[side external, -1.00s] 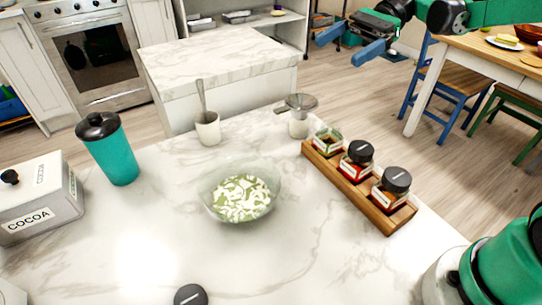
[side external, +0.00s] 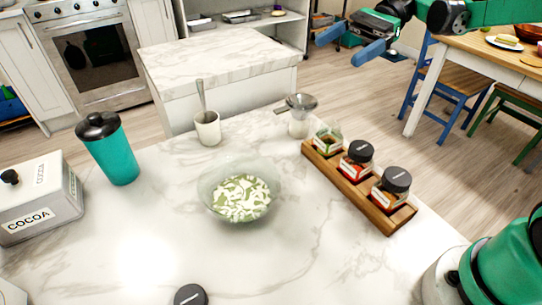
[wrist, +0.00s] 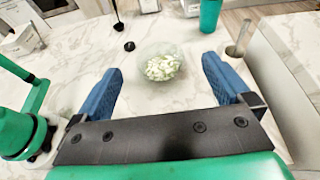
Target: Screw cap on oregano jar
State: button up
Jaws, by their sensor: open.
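The open oregano jar (side external: 327,140), with green contents and no cap on it, stands in the far end slot of a wooden rack (side external: 344,190). A loose black cap (side external: 190,296) lies on the counter at the bottom edge of the side view. A dark round thing that looks like this cap (wrist: 129,46) shows on the counter in the wrist view. My gripper (side external: 350,43) is open and empty, high at the top right, away from both jar and cap. Its blue fingers (wrist: 160,68) are spread wide in the wrist view. I cannot make out the jar there.
Two capped spice jars (side external: 357,161) (side external: 391,189) share the rack. A glass bowl (side external: 240,190) sits mid-counter. The front counter is mostly clear.

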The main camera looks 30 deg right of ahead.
jog(key=shift+c, duration=0.2)
jog(key=n+h, duration=1.4)
jog(key=n, duration=0.4)
send_over(190, 300)
notch_tip(190, 300, down, 14)
jog(key=shift+w, duration=0.1)
jog(key=shift+f, duration=3.85)
